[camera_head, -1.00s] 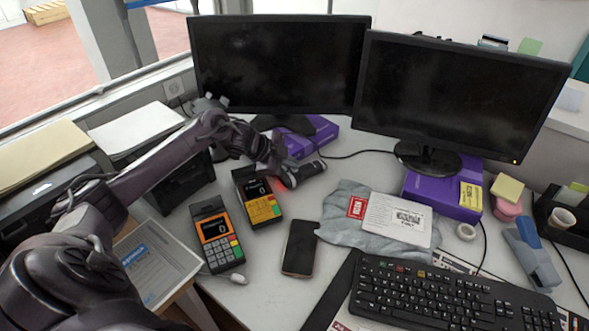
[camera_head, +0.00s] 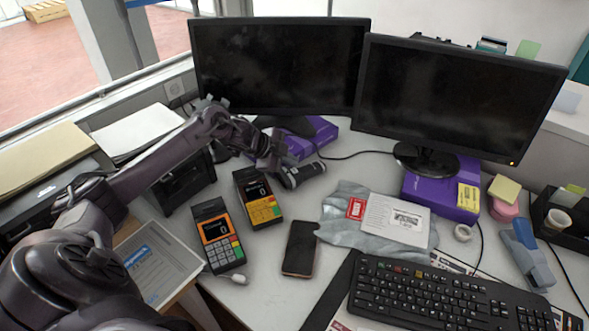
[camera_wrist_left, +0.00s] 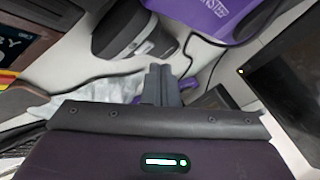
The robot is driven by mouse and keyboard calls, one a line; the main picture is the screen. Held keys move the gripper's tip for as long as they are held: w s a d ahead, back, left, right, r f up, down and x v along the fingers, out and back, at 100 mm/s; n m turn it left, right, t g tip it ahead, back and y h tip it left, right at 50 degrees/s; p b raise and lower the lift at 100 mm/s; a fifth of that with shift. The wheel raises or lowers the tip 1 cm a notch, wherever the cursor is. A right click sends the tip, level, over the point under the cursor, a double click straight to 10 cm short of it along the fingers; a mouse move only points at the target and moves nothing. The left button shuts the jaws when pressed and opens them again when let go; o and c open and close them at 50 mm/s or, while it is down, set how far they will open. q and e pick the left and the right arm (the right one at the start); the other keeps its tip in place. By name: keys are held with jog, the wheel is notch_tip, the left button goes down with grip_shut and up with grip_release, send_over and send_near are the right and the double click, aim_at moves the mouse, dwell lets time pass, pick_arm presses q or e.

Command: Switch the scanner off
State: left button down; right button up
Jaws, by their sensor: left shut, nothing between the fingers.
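The scanner (camera_head: 303,174), a dark grey and black rounded device, lies on the counter below the left monitor, beside the yellow card terminal. No red glow shows at its left end. In the left wrist view the scanner (camera_wrist_left: 135,32) is at the top, just beyond my fingers. My left gripper (camera_head: 277,163) is at the scanner's left end, its fingers shut and empty. The shut fingers also show in the left wrist view (camera_wrist_left: 160,84). I cannot tell whether they touch the scanner. The scanner's switch cannot be made out. My right gripper is not in view.
A yellow card terminal (camera_head: 258,198) and an orange one (camera_head: 218,236) stand close by on the left. A phone (camera_head: 299,248) and a grey parcel (camera_head: 345,232) lie in front. Two monitors (camera_head: 280,65) (camera_head: 455,100) stand behind, with purple boxes (camera_head: 322,137) near their bases.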

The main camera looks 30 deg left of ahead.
pick_arm(q)
jog(key=shift+r, duration=0.1)
notch_tip(320, 180, up, 6)
jog(key=p, duration=0.5)
jog(key=shift+p, duration=0.35)
